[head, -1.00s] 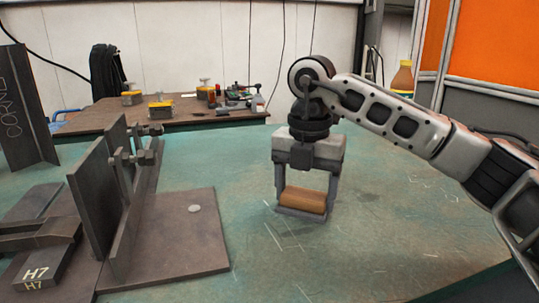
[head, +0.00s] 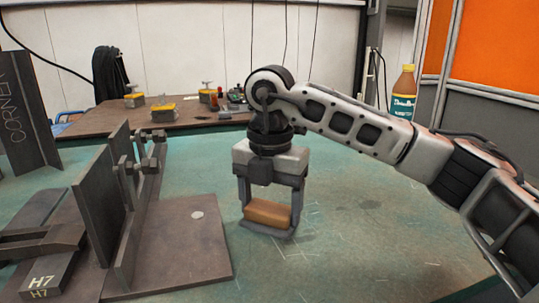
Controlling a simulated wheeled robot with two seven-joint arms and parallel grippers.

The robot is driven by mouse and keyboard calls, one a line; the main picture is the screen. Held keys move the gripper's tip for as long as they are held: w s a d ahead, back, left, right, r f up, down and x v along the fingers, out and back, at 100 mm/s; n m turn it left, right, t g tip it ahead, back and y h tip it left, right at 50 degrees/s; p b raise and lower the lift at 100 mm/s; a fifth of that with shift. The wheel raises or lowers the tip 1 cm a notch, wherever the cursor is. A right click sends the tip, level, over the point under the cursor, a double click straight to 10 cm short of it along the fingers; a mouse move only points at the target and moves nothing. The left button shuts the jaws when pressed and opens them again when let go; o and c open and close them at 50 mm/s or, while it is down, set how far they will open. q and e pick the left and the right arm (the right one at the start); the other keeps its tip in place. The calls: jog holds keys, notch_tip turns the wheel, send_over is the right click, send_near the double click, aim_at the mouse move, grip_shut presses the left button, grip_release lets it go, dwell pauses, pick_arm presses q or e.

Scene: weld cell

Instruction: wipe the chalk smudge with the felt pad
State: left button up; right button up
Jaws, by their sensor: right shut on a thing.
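The felt pad is a brown block (head: 267,213) with a grey layer under it. My right gripper (head: 268,208) points straight down and is shut on the block, one finger at each end. The pad is low over the green table, just right of the brown steel plate's edge; I cannot tell whether it touches the table. My left gripper is not in view.
Upright steel plates with clamps (head: 130,180) stand on the brown base plate (head: 190,262) at left, with a small pale disc (head: 197,215) on it. A block marked H7 (head: 42,283) is front left. A bottle (head: 402,92) stands behind my arm. The green table (head: 360,255) is clear at right.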

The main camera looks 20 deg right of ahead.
notch_tip(320, 180, up, 2)
jog(key=shift+r+p, duration=0.15)
jog(key=shift+p, duration=0.2)
notch_tip(320, 180, up, 2)
jog(key=shift+r+p, duration=0.1)
jog(key=shift+p, duration=0.85)
notch_tip(320, 180, up, 2)
jog(key=shift+r+p, duration=0.1)
jog(key=shift+p, duration=0.8)
jog(key=shift+r+p, duration=0.5)
jog(key=shift+r, duration=0.1)
jog(key=shift+d+r, duration=0.1)
jog(key=shift+r, duration=0.05)
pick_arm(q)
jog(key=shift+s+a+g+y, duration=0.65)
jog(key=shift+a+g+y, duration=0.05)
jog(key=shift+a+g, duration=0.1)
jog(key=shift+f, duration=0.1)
pick_arm(e)
jog(key=shift+s, duration=0.1)
